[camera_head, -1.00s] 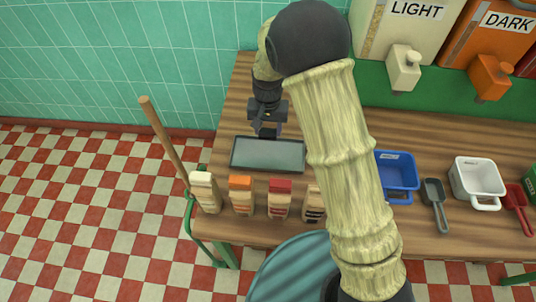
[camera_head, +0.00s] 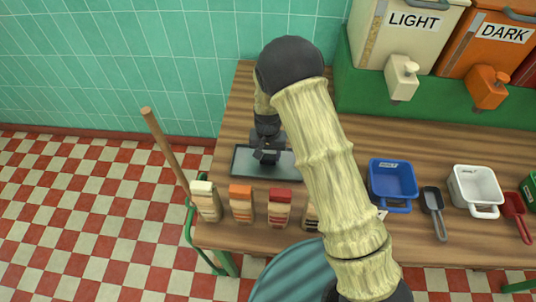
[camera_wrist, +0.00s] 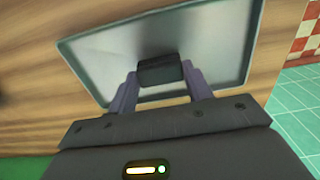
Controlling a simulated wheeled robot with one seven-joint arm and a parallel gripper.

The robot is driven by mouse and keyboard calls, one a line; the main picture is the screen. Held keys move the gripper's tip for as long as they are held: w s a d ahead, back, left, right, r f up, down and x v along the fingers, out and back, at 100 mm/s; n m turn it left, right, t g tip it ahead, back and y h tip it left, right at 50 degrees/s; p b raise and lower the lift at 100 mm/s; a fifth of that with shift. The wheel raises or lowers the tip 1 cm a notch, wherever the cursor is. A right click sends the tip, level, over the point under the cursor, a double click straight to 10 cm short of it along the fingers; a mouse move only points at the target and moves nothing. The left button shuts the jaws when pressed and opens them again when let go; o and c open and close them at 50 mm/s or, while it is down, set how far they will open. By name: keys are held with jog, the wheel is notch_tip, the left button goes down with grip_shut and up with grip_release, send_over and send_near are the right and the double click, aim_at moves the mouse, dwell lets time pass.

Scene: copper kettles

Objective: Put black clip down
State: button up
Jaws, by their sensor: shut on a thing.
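The black clip (camera_wrist: 160,70) is a small dark block between my two fingertips in the wrist view. My gripper (camera_wrist: 160,82) is shut on it. In the head view my gripper (camera_head: 268,155) points down over a dark grey rectangular tray (camera_head: 246,170) on the wooden table. The wrist view shows the tray (camera_wrist: 215,40) right behind the clip. I cannot tell whether the clip touches the tray's surface. In the head view the clip is mostly hidden by my gripper.
A blue bin (camera_head: 392,184), a dark scoop (camera_head: 434,212), a white bin (camera_head: 476,190) and a red scoop (camera_head: 516,215) lie to the right. Dispensers labelled LIGHT (camera_head: 405,45) and DARK (camera_head: 490,50) stand behind.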

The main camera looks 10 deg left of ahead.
aim_at(268, 156)
jog(key=shift+f, duration=0.5)
jog(key=shift+f, duration=0.1)
jog(key=o, duration=0.9)
jog(key=shift+o, duration=0.2)
notch_tip(268, 156, up, 12)
jog(key=b, duration=0.1)
